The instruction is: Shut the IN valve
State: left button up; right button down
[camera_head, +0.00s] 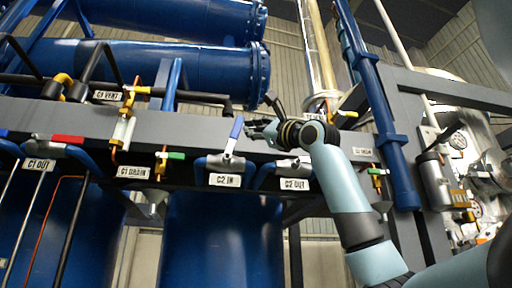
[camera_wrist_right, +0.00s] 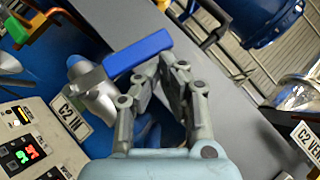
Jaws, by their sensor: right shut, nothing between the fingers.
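The C2 IN valve (camera_head: 227,160) has a silver body and a blue lever (camera_head: 236,131) that points upward, tilted slightly right. Its white label "C2 IN" (camera_head: 223,181) hangs just below. In the wrist view the blue lever (camera_wrist_right: 138,53) runs from the silver valve body (camera_wrist_right: 92,88) toward the fingertips. My right gripper (camera_head: 259,129) is immediately right of the lever, its fingers closed with nothing between them. In the wrist view the fingertips (camera_wrist_right: 171,62) are beside the lever's free end; I cannot tell whether they touch it. My left gripper is not in view.
The C2 OUT valve (camera_head: 292,163) is to the right, under my right arm. The C1 OUT valve has a red lever (camera_head: 67,139). A grey beam (camera_head: 60,117) runs behind the valves. A display panel (camera_wrist_right: 35,145) and a C2 VENT label (camera_wrist_right: 307,141) show in the wrist view.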

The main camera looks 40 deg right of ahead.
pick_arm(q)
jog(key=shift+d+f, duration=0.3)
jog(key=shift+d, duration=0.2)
pick_arm(e)
jog(key=shift+w+a+r, duration=0.45)
jog(key=shift+a+r, duration=0.05)
jog(key=shift+a, duration=0.15)
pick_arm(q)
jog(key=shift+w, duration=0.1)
pick_arm(e)
jog(key=shift+w, duration=0.1)
